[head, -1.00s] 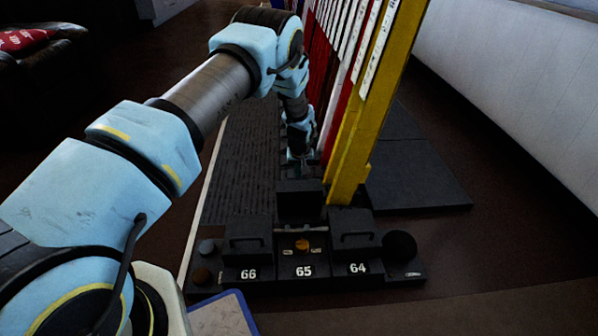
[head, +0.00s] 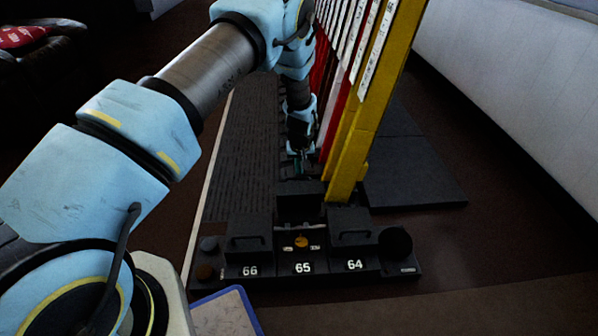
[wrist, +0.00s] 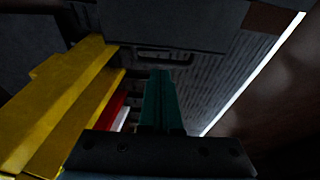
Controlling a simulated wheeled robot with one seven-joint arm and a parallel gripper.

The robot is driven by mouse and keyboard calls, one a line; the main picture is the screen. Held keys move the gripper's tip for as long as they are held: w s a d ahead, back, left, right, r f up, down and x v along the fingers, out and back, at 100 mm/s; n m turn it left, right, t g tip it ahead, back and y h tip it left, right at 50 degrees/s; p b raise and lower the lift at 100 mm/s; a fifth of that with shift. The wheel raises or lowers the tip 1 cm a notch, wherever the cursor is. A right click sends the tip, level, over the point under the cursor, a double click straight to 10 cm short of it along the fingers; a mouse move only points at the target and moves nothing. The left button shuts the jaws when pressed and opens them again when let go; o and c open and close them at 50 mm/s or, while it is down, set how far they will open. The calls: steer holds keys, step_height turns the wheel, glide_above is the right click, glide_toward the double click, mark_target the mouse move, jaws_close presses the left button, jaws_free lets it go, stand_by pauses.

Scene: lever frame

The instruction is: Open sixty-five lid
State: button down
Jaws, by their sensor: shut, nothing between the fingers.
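The 65 box (head: 303,267) stands in the middle of the front row, with an orange knob (head: 301,241) and small labels uncovered on top. Its dark lid (head: 300,203) stands raised behind the knob in the head view. My gripper (head: 299,160) is beyond the raised lid, low beside the levers; its tips are small and partly hidden there. In the wrist view its teal fingers (wrist: 160,82) are together and empty. They point toward a dark panel with a handle-like slot (wrist: 165,56), which looks like the lid; I cannot tell whether they touch.
The closed 66 lid (head: 249,228) and closed 64 lid (head: 350,222) flank the 65 box. A yellow lever (head: 362,130) rises close to the right of my gripper, with red and white levers behind. A ribbed dark walkway (head: 240,160) lies left.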

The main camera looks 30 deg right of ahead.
steer(key=p+v, duration=0.1)
steer(key=v, duration=0.6)
